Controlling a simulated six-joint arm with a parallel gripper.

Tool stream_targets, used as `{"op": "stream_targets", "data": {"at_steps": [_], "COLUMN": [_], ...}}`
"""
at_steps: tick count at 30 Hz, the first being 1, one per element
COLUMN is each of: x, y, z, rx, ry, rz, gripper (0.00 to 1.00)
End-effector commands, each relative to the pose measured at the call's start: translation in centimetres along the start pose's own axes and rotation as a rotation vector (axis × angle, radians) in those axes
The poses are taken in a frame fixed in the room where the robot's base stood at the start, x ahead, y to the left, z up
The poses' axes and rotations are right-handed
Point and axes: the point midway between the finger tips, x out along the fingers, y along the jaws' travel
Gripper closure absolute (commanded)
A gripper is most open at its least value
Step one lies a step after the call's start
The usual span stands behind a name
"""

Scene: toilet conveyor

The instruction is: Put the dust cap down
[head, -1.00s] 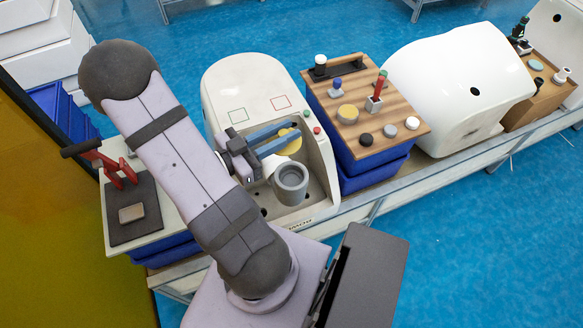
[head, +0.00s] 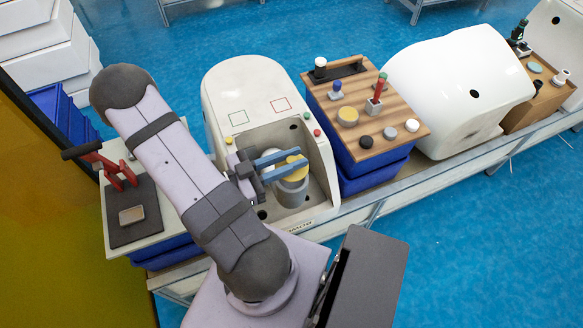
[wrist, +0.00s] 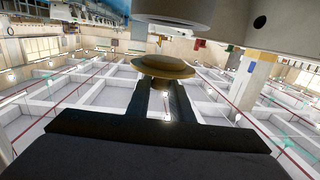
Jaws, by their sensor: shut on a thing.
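The dust cap, a yellow disc (head: 297,169), is held by my gripper (head: 287,159), whose two blue fingers are shut on it. In the head view it overlaps the top of a grey cylinder (head: 291,193) in the recess of the white machine (head: 240,78). I cannot tell whether cap and cylinder touch. In the wrist view the cap (wrist: 163,66) sits flat at the tips of my gripper's dark fingers (wrist: 160,92). A grey round body (wrist: 178,12) shows close beyond it at the top edge.
To the right, a wooden-topped blue box (head: 372,140) holds several small parts, including another yellow disc (head: 347,116). The machine's recess walls surround the cylinder.

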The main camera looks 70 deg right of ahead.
Motion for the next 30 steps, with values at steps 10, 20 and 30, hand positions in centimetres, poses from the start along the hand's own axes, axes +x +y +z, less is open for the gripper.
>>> {"op": "stream_targets", "data": {"at_steps": [10, 20, 30], "x": [0.0, 0.2, 0.2], "y": [0.0, 0.0, 0.0], "z": [0.8, 3.7, 4.4], "rx": [0.001, -0.002, 0.002], "ry": [-0.001, 0.001, 0.0], "rz": [0.0, 0.0, 0.0], "gripper": [1.0, 1.0, 1.0]}}
